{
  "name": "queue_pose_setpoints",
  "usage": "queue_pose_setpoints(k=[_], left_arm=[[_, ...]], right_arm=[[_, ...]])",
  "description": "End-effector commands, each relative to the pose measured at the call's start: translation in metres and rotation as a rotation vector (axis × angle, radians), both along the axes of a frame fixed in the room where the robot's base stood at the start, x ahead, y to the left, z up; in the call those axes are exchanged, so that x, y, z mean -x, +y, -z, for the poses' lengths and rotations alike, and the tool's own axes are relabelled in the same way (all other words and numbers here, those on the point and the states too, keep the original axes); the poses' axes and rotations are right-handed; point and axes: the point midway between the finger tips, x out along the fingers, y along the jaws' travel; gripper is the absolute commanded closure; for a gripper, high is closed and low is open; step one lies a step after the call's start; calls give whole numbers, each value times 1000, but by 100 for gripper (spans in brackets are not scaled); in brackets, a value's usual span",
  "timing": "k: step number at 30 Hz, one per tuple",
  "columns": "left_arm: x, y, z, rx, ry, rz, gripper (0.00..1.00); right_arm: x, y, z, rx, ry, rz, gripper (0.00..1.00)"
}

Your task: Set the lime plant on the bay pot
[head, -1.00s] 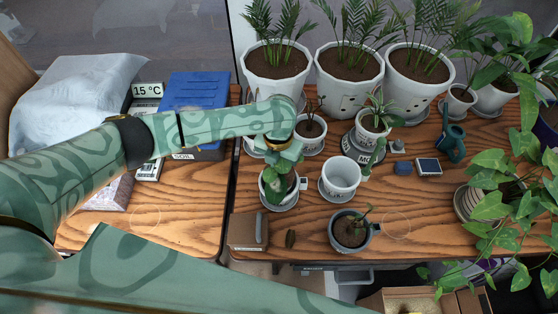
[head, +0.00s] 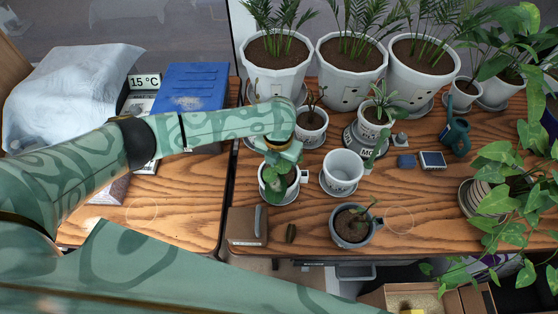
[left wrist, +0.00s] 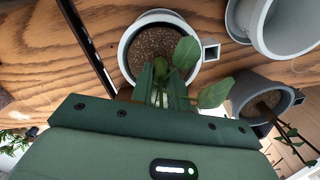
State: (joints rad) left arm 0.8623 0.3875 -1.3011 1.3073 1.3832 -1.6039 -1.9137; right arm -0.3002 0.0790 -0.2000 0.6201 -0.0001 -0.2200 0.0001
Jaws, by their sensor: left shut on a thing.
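A leafy green plant (head: 275,188) in a white pot with a square side handle stands at the front left of the right table; I take it as the lime plant. My left gripper (head: 283,158) reaches over it from the left and is shut on it. In the left wrist view the gripper (left wrist: 165,88) is at the stem and leaves, over the soil in the pot (left wrist: 128,50). Its fingertips are partly hidden. An empty white pot (head: 342,167) on a saucer stands just right of it; its label is too small to read. My right gripper is not in view.
A grey pot with a small sprout (head: 352,226) stands in front. A small brown-stemmed plant (head: 311,120) and a raised potted plant (head: 374,112) stand behind. A brown box (head: 247,226) is at the front left. Large palm pots (head: 350,70) line the back.

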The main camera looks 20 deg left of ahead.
Motion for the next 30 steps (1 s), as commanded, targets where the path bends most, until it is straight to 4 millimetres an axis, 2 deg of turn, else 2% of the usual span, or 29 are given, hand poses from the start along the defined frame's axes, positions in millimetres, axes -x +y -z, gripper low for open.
queue_pose_setpoints(k=[11,12,15,20,21,23,24,30], left_arm=[[0,0,15,2,0,-1,100],[0,0,15,2,0,0,80],[0,0,14,1,0,0,58],[0,0,14,1,0,0,58],[0,0,14,1,1,0,55],[0,0,14,1,1,0,38],[0,0,14,1,1,0,36],[0,0,14,1,1,0,36]], right_arm=[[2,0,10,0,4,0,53],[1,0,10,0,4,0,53],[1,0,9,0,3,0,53],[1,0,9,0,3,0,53],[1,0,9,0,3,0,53],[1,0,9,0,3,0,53],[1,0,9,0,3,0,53],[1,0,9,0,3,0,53]])
